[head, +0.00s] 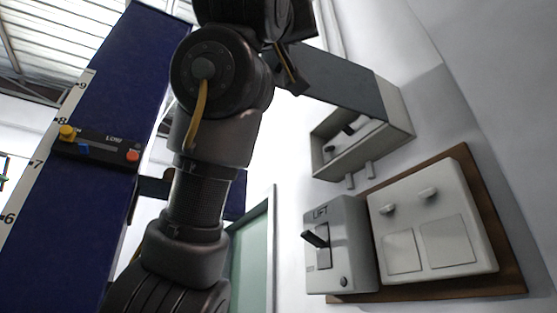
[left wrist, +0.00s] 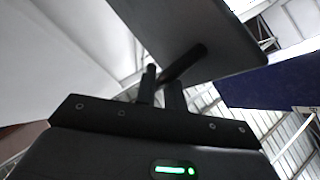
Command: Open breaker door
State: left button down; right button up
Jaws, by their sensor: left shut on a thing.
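The breaker box (head: 362,146) is on the wall at the upper right of the head view. Its grey door (head: 345,78) stands swung up and away from the box, so the dark switches inside show. My left gripper (head: 296,82) is at the door's outer edge. In the left wrist view, its two dark fingers (left wrist: 162,88) are shut around a dark bar-like handle (left wrist: 190,60) on the grey door panel (left wrist: 212,35). The exact grip is partly hidden in the head view. My right gripper is not in view.
Below the box, a grey LIFT switch box (head: 340,265) and a white switch panel (head: 455,240) sit on a brown board (head: 512,270). A blue column (head: 70,215) with a scale stands at the left. A greenish door (head: 252,255) is behind my arm.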

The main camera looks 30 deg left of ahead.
pick_arm(q)
jog(key=shift+d, duration=0.1)
dwell(0.3)
jog(key=c, duration=1.8)
grip_release()
jog(key=shift+d, duration=0.1)
jog(key=shift+s+f, duration=0.15)
jog(key=b+v, duration=0.6)
jog(key=v, duration=0.4)
jog(key=shift+s+d+f, duration=0.1)
jog(key=shift+s, duration=0.1)
jog(key=shift+y, duration=0.3)
